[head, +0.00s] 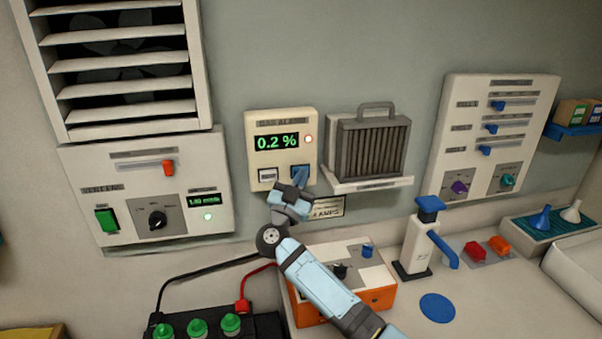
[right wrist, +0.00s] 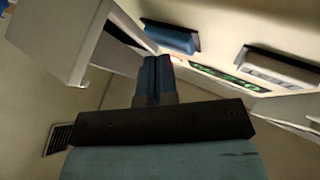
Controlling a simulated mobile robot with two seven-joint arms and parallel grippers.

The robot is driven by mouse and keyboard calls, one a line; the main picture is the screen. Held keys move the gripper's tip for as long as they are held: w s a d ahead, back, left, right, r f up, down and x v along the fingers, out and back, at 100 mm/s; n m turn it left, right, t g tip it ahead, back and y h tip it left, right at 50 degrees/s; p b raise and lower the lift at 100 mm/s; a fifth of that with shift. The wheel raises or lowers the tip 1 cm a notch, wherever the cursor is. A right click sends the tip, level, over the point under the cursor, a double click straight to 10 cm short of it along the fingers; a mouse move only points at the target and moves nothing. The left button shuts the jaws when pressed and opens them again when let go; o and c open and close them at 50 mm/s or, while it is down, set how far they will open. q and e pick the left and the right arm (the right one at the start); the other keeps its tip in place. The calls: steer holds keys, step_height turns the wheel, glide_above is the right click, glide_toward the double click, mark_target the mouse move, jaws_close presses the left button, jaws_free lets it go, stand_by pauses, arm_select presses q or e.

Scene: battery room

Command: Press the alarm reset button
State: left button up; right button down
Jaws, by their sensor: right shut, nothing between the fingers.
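The gas alarm box (head: 281,146) hangs on the wall in the middle of the head view. Its display (head: 277,142) reads 0.2 % and a red light (head: 308,139) glows beside it. Below are a white labelled button (head: 267,174) and, to its right, a blue button, best seen in the right wrist view (right wrist: 170,38). My left gripper is out of view.
A grey filter unit (head: 368,148) on a white shelf stands close right of the alarm box. A vent control panel (head: 150,195) is at left. Below are an orange-and-white charger (head: 375,270), a battery with green caps (head: 230,323), and a white blue-topped dispenser (head: 415,248).

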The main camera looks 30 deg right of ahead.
steer(key=shift+w, duration=0.3)
stand_by(0.6)
steer(key=shift+s+a+p, duration=0.15)
steer(key=shift+s+p, duration=0.7)
steer(key=shift+p, duration=0.1)
steer(key=s+p, duration=0.1)
steer(key=s, duration=0.1)
steer(key=s+a+p, duration=0.1)
steer(key=s+p, duration=0.1)
steer(key=shift+s+a, duration=0.1)
steer(key=shift+s, duration=0.3)
